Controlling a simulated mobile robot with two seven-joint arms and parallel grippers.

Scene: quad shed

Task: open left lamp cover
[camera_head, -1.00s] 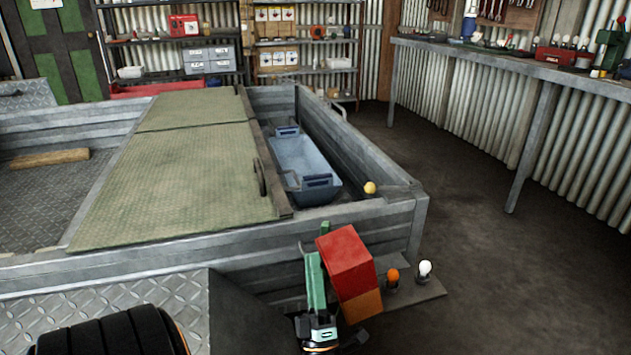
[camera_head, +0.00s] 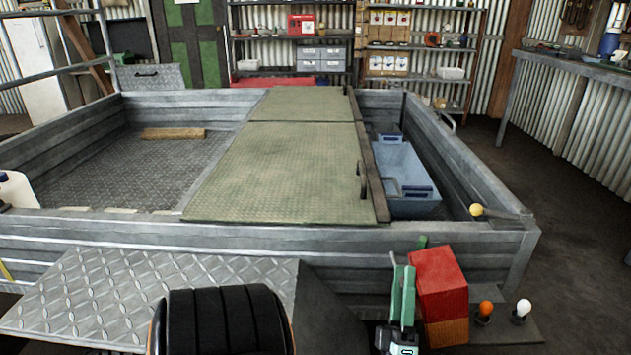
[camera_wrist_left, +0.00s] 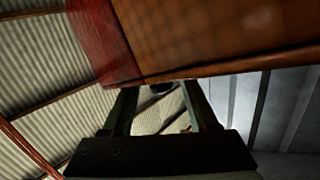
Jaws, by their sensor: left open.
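The lamp cover (camera_head: 441,283), a red box with an orange lower part, stands at the rear corner of the trailer. An orange bulb (camera_head: 485,310) and a white bulb (camera_head: 522,309) stand uncovered to its right. My left gripper (camera_head: 408,252) is at the cover's left side, with green fingers pointing up. In the left wrist view my fingers (camera_wrist_left: 160,90) are spread apart, and the red and orange cover (camera_wrist_left: 215,35) fills the upper part, close to the fingertips. I cannot tell whether they touch it. My right gripper is not in view.
The trailer's rear wall (camera_head: 250,240) runs just behind my left gripper. A green ramp panel (camera_head: 275,165) and a blue tub (camera_head: 405,180) lie in the trailer. The floor to the right (camera_head: 590,240) is free.

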